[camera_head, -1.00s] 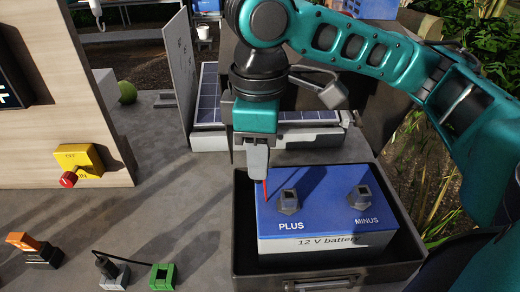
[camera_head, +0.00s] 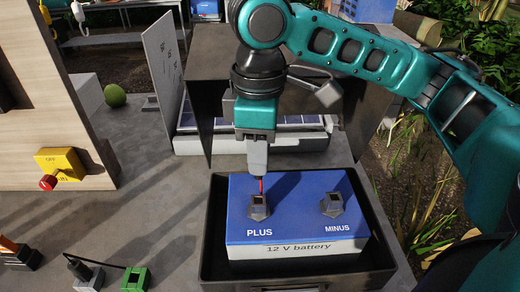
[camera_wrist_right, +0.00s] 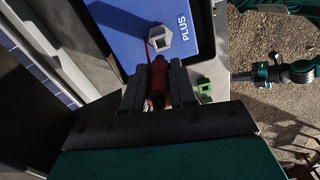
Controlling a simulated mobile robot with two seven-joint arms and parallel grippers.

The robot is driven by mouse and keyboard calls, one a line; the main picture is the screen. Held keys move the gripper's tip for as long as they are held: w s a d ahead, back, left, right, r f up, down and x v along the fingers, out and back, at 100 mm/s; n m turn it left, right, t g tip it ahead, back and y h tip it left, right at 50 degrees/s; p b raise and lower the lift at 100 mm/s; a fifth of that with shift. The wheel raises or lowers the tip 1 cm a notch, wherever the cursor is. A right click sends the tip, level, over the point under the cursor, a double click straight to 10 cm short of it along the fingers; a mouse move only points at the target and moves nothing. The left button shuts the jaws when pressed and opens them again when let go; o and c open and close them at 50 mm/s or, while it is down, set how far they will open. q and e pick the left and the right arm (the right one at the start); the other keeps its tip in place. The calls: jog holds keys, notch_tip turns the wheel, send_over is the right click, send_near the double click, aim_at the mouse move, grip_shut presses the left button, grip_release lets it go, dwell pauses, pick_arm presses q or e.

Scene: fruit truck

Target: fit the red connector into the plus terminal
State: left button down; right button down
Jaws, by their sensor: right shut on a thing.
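The blue 12 V battery (camera_head: 290,235) sits in an open dark case. Its plus terminal (camera_head: 258,208) is a grey socket on the left of its top; the minus terminal (camera_head: 331,205) is on the right. My right gripper (camera_head: 257,168) points down behind and above the plus terminal. In the right wrist view its fingers (camera_wrist_right: 158,88) are shut on the red connector (camera_wrist_right: 158,78), whose tip is close to the plus terminal (camera_wrist_right: 158,40). I cannot tell whether they touch. A teal and black part (camera_wrist_right: 265,72) at the right looks like my left arm; its jaws are unclear.
A green connector (camera_head: 136,279) lies at the front left. A yellow switch box (camera_head: 60,163) is on the wooden panel. A solar panel (camera_head: 185,122) stands behind.

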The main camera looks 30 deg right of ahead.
aim_at(260, 178)
jog(key=shift+f, duration=0.15)
jog(key=shift+f, duration=1.4)
jog(key=shift+f, duration=0.3)
jog(key=shift+f, duration=0.5)
jog(key=shift+f, duration=1.9)
dwell(2.4)
jog(key=c, duration=0.8)
grip_release()
jog(key=shift+r, duration=0.15)
notch_tip(260, 178, up, 13)
jog(key=shift+f, duration=0.15)
